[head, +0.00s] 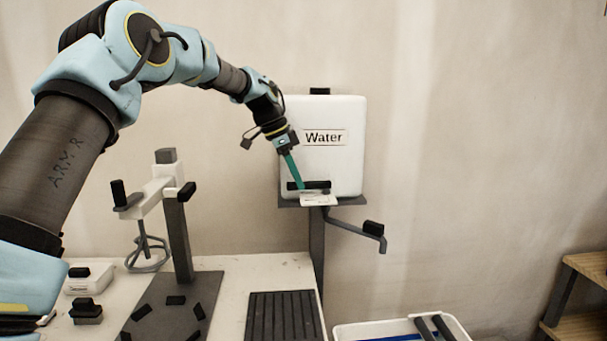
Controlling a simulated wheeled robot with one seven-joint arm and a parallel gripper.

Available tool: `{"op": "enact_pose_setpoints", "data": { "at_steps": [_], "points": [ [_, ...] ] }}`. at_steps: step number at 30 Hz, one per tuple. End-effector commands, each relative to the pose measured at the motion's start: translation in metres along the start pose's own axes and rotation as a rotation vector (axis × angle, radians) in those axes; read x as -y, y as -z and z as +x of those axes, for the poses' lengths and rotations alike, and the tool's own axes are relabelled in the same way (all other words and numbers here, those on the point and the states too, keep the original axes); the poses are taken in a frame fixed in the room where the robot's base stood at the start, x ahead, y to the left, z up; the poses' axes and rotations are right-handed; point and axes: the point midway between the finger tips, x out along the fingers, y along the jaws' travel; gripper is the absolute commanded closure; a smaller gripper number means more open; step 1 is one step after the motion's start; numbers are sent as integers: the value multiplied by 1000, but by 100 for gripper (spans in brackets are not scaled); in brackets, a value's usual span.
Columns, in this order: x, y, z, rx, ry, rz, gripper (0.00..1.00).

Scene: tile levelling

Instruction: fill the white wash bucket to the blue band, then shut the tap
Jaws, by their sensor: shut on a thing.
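A white tank labelled "Water" (345,165) stands against the wall on a grey bracket. My gripper (299,186) reaches down to its lower front, with green fingers shut on a black bar-shaped tap handle (319,184). The fingertips partly hide where they meet it. A small white labelled plate (318,200) sits just below. A white bucket (342,329) is cut off by the bottom edge at lower right. A blue band (392,338) shows inside it, and two dark bars (432,327) lie across it. The water level cannot be made out.
A grey arm with a black end block (373,228) juts right from the bracket post, above the bucket. Wooden shelves (580,300) stand at far right.

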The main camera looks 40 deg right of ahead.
Motion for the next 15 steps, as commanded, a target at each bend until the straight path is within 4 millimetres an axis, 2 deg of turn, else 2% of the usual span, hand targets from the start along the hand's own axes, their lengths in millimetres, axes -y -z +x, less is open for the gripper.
{"op": "enact_pose_setpoints", "data": {
  "at_steps": [15],
  "points": [
    [3,-5,-3,1,-25,69,100]
  ]
}}
